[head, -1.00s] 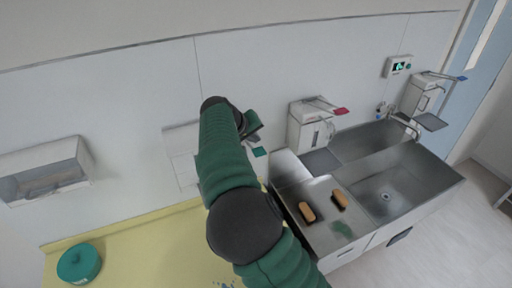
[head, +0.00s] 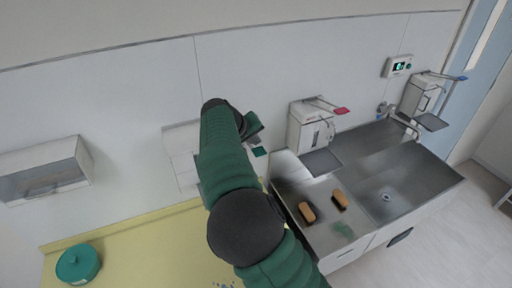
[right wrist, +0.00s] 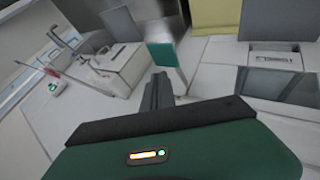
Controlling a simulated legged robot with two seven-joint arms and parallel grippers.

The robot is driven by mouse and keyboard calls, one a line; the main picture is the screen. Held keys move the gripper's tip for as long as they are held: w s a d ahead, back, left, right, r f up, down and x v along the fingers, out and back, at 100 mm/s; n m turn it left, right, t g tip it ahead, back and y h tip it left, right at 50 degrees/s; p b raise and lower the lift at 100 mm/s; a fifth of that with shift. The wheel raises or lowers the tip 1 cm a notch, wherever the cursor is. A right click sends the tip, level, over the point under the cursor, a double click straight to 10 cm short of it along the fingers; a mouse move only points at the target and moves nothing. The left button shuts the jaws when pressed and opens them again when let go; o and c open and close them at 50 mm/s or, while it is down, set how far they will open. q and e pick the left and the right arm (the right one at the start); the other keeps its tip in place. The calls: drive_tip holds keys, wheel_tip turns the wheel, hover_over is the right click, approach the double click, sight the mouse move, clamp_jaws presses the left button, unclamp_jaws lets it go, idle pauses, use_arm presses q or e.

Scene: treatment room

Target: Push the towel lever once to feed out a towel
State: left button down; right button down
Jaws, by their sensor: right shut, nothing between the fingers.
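The towel dispenser (head: 180,140) is a white box on the wall, partly hidden behind my green right arm. Its lever with a teal end (head: 259,151) sticks out at its right side. In the right wrist view the teal lever end (right wrist: 163,53) stands just beyond my fingers. My right gripper (head: 252,128) is beside the lever, close to the wall. In the right wrist view the right gripper (right wrist: 158,88) is shut and empty, its tips near the lever; I cannot tell whether they touch. No fed-out towel is visible. My left gripper is out of view.
A steel sink (head: 420,175) with two orange-brown brushes (head: 307,212) stands at right. A dispenser with a red-tipped lever (head: 310,128) hangs above it. A clear-fronted wall box (head: 45,172) is at left. A teal round container (head: 78,265) stands on the yellow counter (head: 150,245).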

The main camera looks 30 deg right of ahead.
drive_tip(key=shift+s+f+b, duration=0.2)
drive_tip(key=shift+f+b, duration=0.65)
drive_tip(key=shift+f, duration=0.2)
idle(0.8)
idle(0.5)
drive_tip(key=shift+w+r+p, duration=0.15)
drive_tip(key=shift+r+p, duration=0.6)
drive_tip(key=shift+w+r+p, duration=0.15)
drive_tip(key=shift+r+p, duration=0.6)
drive_tip(key=r+p, duration=0.4)
drive_tip(key=r, duration=0.1)
drive_tip(key=shift+w+p, duration=0.3)
drive_tip(key=shift+p, duration=0.05)
drive_tip(key=shift+f, duration=0.15)
